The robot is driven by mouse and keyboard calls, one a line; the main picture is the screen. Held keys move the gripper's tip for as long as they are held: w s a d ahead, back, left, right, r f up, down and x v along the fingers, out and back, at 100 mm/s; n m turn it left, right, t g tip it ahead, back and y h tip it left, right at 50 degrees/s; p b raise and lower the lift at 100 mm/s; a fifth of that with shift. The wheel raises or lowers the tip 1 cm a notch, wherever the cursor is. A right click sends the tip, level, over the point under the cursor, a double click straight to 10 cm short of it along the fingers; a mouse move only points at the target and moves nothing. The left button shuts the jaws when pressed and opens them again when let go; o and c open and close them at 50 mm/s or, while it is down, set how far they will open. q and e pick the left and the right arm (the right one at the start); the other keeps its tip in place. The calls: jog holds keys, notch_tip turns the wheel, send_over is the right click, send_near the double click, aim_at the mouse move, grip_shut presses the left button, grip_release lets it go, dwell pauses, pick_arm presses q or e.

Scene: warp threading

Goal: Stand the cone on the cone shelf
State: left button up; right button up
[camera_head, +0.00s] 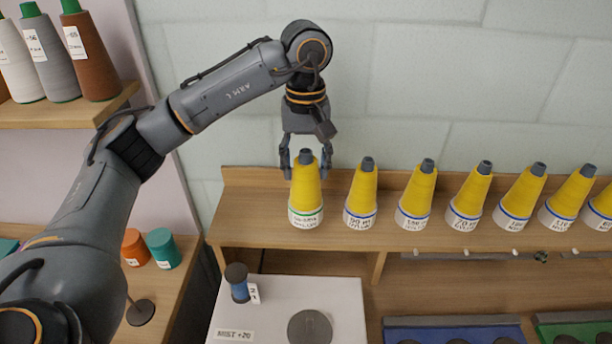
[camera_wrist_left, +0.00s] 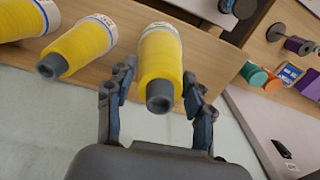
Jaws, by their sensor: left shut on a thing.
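A yellow cone (camera_head: 306,197) with a dark grey tip and a green-banded white label stands upright at the left end of the wooden cone shelf (camera_head: 245,207). Its base looks to be on or just above the board; I cannot tell which. My left gripper (camera_head: 306,172) comes down from above and is shut on this cone, with a finger on each side. In the left wrist view the cone (camera_wrist_left: 160,62) sits between the fingers of my left gripper (camera_wrist_left: 158,82). My right gripper is not in view.
Several yellow cones with blue-banded labels (camera_head: 361,195) stand in a row to the right. A white-topped stand (camera_head: 270,310) with a blue spool (camera_head: 239,285) is below. Other cones (camera_head: 92,55) stand on a shelf at upper left.

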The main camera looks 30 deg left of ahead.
pick_arm(q)
jog(key=shift+w+a+f, duration=0.1)
jog(key=shift+w+f, duration=0.1)
jog(key=shift+f, duration=0.1)
jog(key=shift+f+p, duration=0.45)
jog(key=shift+f, duration=1.2)
jog(key=shift+f, duration=0.2)
jog(key=o, duration=1)
jog(key=shift+o, duration=0.2)
jog(key=shift+r, duration=0.15)
notch_tip(320, 180, up, 12)
jog(key=shift+r+b, duration=0.1)
jog(key=shift+b, duration=0.2)
